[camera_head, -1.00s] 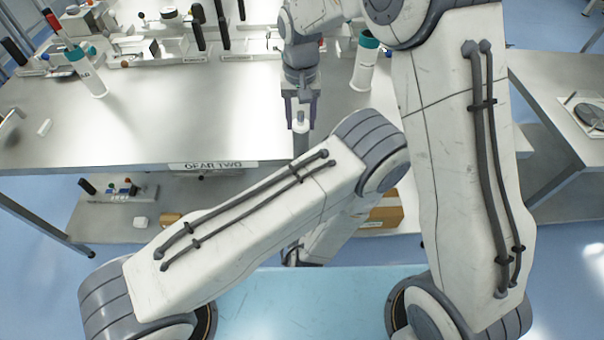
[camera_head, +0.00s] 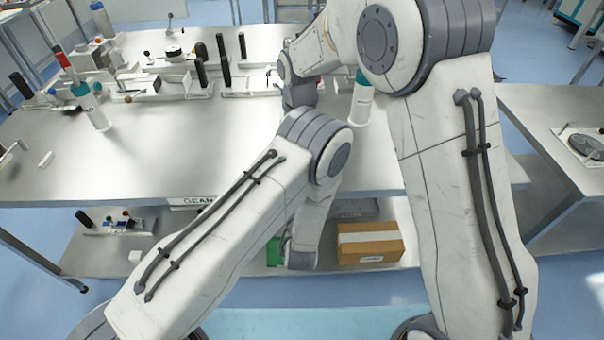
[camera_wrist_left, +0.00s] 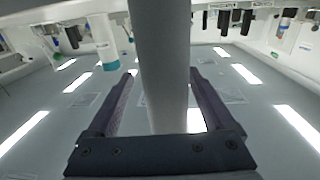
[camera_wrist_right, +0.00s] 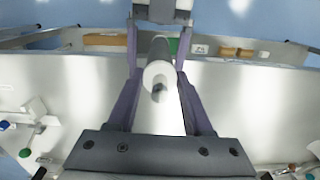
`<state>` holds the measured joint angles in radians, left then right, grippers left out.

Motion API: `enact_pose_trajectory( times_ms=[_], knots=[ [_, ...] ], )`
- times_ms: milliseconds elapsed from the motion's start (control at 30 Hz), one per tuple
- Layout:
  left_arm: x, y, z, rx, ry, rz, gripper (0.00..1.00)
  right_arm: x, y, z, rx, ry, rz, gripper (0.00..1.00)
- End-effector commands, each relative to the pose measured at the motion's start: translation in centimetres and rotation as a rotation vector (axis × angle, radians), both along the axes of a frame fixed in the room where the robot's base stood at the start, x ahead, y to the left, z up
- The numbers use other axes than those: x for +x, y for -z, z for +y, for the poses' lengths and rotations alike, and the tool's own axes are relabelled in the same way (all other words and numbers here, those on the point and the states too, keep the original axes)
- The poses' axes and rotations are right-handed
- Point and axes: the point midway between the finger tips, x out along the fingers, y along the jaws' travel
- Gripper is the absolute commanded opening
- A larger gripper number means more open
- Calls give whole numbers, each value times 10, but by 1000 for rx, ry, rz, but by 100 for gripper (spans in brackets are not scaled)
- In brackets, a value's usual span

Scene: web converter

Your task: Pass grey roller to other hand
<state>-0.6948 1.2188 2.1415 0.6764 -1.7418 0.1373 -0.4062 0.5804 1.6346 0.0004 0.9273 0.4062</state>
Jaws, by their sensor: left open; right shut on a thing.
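The grey roller (camera_wrist_left: 160,55) is a long smooth cylinder. In the left wrist view it runs lengthwise between the spread fingers of my left gripper (camera_wrist_left: 161,78), which is open, with a gap visible on both sides. In the head view my arms hide both grippers and the roller.
A steel table (camera_head: 60,165) carries fixtures with black handles (camera_head: 200,72), a white bottle (camera_head: 90,105) and another teal-capped bottle (camera_head: 362,100). A cardboard box (camera_head: 370,243) and green item (camera_head: 274,252) are on the lower shelf. Another table (camera_head: 545,110) stands right. The table's front left is mostly clear.

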Motion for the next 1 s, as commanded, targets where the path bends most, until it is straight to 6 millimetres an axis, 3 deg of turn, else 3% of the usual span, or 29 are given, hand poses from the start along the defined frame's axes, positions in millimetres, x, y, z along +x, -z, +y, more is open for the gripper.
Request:
enact_pose_trajectory(
  times_ms=[367,600,667,700,767,1000],
  knots=[
    [7,0,0,1,1,0,86,0,-1,0,1,0,-1,0],
    [6,0,-1,0,3,-1,0,0,-1,1,3,0,-2,0],
    [6,-1,-1,0,4,-1,0,1,-1,2,4,0,-3,0],
    [6,-1,-2,-1,5,-3,0,1,-1,2,4,0,-3,62],
    [6,-1,-2,-1,5,-4,0,0,-1,2,4,0,-3,85],
    [6,-1,-1,0,2,-3,0,0,0,1,2,0,-1,86]
  ],
)
